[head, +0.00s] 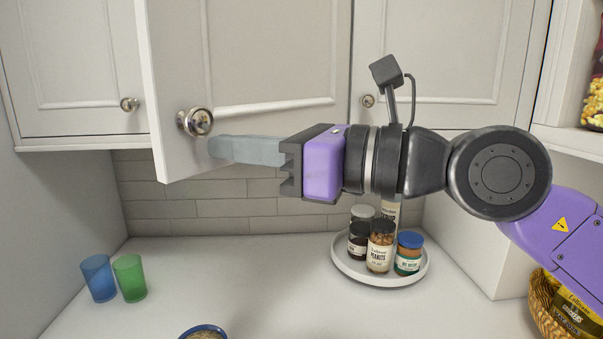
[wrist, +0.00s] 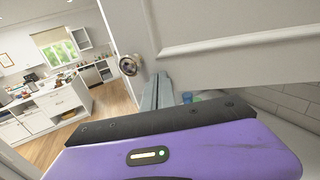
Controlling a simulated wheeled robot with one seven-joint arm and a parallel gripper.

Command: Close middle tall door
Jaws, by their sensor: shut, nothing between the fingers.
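The middle tall door (head: 255,60) is a white panelled cabinet door, swung partly open toward me. Its round metal knob (head: 195,121) is near its lower left corner. In the wrist view the door (wrist: 230,50) fills the upper right, with its knob (wrist: 129,66) near its left edge. My gripper (head: 215,147) is shut and empty, its grey fingers pointing left at the lower part of the door, right of and below the knob. In the wrist view the fingertips (wrist: 158,80) are close to the door's lower edge. I cannot tell whether they touch it.
Shut white doors flank it at left (head: 75,60) and right (head: 440,60). On the counter (head: 250,280) below stand a blue cup (head: 99,277), a green cup (head: 130,277), a bowl (head: 203,332) and a round tray (head: 345,266) with several jars. A basket (head: 545,310) is at right.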

